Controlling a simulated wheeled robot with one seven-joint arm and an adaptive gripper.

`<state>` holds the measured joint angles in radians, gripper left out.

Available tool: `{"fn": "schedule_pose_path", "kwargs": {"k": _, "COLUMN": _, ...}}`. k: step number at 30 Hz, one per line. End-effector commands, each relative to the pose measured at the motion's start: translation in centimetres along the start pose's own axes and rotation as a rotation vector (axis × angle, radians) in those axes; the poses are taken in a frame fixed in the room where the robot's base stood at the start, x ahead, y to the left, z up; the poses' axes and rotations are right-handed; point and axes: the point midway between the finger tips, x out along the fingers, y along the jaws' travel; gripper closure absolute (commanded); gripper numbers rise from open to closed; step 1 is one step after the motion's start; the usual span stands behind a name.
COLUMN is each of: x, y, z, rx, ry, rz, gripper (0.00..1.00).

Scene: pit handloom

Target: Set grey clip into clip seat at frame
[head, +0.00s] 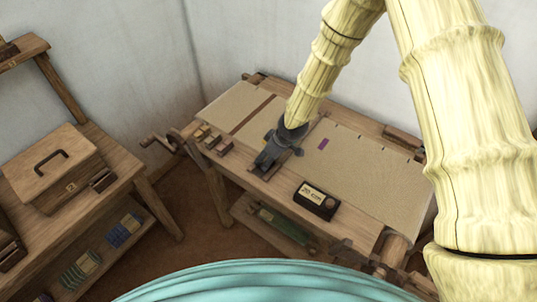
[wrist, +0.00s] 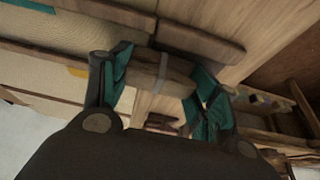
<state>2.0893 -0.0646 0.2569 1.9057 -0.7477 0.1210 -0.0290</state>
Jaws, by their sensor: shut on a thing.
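My gripper (head: 265,166) is over the near left part of the loom's cloth, close to the front beam. The clip lies crosswise between the fingers. In the head view my gripper hides it. Dark brown wooden bars (wrist: 205,42) lie just beyond the clip in the wrist view. I cannot tell which part is the clip seat, or whether the clip touches the bars.
Small wooden blocks (head: 213,140) lie on the loom's left end. A black box marked "20 cm" (head: 316,200) stands on the front edge, right of my gripper. A purple patch (head: 323,144) marks the cloth (head: 370,165). A side table with a wooden chest (head: 50,170) stands left.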

Motion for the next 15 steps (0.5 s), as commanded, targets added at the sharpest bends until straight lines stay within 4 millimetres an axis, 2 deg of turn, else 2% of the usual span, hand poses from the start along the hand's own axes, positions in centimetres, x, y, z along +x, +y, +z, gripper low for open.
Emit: {"fn": "schedule_pose_path", "kwargs": {"k": 15, "x": 0.67, "y": 0.01, "z": 0.22, "rx": 0.000, "ry": 0.002, "rz": 0.001, "gripper": 0.58}}
